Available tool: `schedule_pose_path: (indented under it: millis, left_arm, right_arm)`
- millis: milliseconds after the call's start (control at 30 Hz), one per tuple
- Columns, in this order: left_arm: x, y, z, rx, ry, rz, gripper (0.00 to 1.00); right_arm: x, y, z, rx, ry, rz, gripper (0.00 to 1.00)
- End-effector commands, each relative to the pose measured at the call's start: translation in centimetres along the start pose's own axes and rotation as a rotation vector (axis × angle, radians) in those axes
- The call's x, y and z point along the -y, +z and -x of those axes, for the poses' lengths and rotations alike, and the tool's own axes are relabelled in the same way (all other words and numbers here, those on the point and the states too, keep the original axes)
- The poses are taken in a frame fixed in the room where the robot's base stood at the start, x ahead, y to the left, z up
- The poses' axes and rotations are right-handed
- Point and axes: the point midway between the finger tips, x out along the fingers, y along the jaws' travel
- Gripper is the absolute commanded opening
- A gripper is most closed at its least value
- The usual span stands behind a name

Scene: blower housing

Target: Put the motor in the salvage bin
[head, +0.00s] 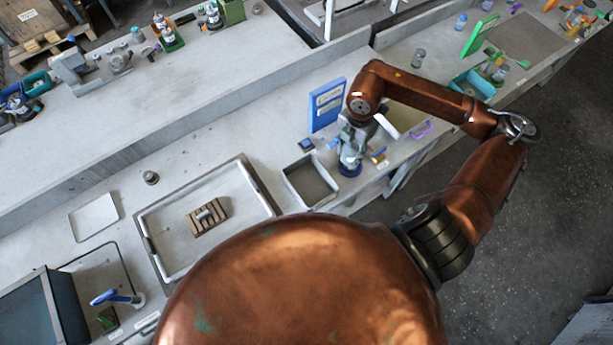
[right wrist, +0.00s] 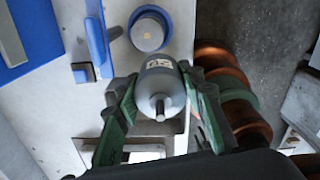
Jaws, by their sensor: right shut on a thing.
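The motor (right wrist: 158,88) is a grey cylinder with a small label and a shaft at its end. In the right wrist view it sits between the green fingers of my right gripper (right wrist: 158,100), which is shut on it. In the head view my right gripper (head: 353,142) is over the bench, to the right of an open grey bin (head: 287,182). This bin may be the salvage bin; no label on it can be read. The motor is hard to make out in the head view. My left gripper is not in view.
A blue round holder (right wrist: 166,17) is close to the motor. A blue upright panel (head: 327,104) stands behind the bin. A large tray (head: 160,215) with a brown slotted block (head: 207,217) lies to the left. Small parts lie near my right gripper.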

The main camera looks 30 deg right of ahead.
Motion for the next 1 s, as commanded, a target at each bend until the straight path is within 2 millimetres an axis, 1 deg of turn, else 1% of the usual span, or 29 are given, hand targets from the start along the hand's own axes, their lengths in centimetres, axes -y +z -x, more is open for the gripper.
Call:
schedule_pose_path:
  millis: [33,200,267,367,400,467,500,600,700,867,900,1000]
  left_arm:
    - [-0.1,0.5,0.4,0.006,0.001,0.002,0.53]
    - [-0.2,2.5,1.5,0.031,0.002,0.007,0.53]
    - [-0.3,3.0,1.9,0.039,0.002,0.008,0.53]
    - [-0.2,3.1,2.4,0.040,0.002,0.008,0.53]
    - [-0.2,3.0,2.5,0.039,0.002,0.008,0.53]
    - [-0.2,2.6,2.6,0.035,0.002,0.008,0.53]
    - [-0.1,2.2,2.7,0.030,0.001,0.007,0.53]
    - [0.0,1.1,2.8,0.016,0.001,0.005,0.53]
    - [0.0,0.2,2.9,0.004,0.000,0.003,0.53]
    - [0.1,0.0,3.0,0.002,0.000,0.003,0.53]
    - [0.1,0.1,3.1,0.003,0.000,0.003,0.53]
    - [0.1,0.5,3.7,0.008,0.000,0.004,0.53]
  right_arm:
    - [-0.6,-1.1,-0.1,-0.007,0.006,0.006,0.01]
    - [-2.5,-4.5,-1.6,-0.008,0.005,0.008,0.01]
    - [-3.1,-5.7,-2.2,-0.007,0.005,0.008,0.01]
    - [-4.1,-7.7,-3.5,-0.007,0.002,0.006,0.01]
    - [-4.3,-8.1,-4.4,-0.007,0.001,0.004,0.01]
    - [-4.7,-8.9,-5.5,-0.006,0.001,0.005,0.01]
    - [-4.9,-9.2,-6.2,-0.004,0.000,0.004,0.01]
    - [-5.4,-10.1,-7.4,-0.003,0.001,0.004,0.01]
    - [-5.7,-10.4,-8.1,-0.002,0.003,0.002,0.01]
    - [-6.0,-11.1,-8.9,-0.003,0.002,0.003,0.01]
    - [-6.2,-11.4,-9.3,-0.003,0.001,0.003,0.01]
    - [-6.0,-11.3,-10.8,-0.002,-0.001,0.001,0.01]
